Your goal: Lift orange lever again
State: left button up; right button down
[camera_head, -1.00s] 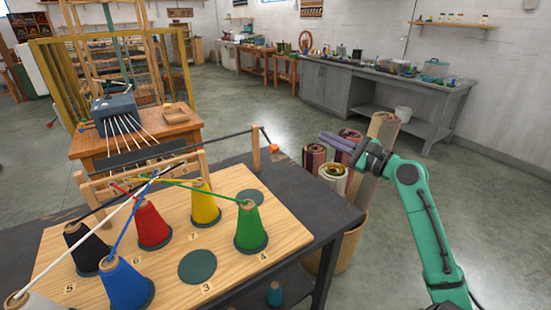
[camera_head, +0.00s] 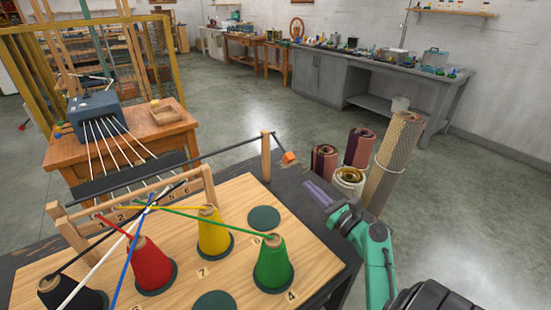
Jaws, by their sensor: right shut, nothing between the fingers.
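The orange lever end (camera_head: 289,157) is a small orange block on a short dark arm. This arm hangs down and to the right from the black rod at the top of a wooden post, at the far right corner of the dark table. My right gripper (camera_head: 309,186), with purple fingers, is shut and empty. In the picture its tips are just below and to the right of the orange block, with a small gap between them. I cannot tell its exact height against the block. My left gripper is not in view.
A wooden board (camera_head: 318,262) carries red, yellow, green and black yarn cones with strands running to a wooden bar. Rolled rugs (camera_head: 395,150) stand on the floor beyond my right gripper. A loom and small wooden table (camera_head: 165,140) stand at the back left.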

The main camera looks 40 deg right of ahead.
jog(key=shift+w, duration=0.3)
jog(key=shift+s, duration=0.1)
jog(key=shift+s+r, duration=0.3)
jog(key=shift+s, duration=0.2)
jog(key=shift+w, duration=0.15)
jog(key=p, duration=0.2)
send_near(282, 147)
jog(key=w+f, duration=0.4)
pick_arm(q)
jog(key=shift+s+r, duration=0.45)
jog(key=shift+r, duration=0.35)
pick_arm(e)
jog(key=shift+w+d, duration=0.1)
jog(key=shift+w, duration=0.6)
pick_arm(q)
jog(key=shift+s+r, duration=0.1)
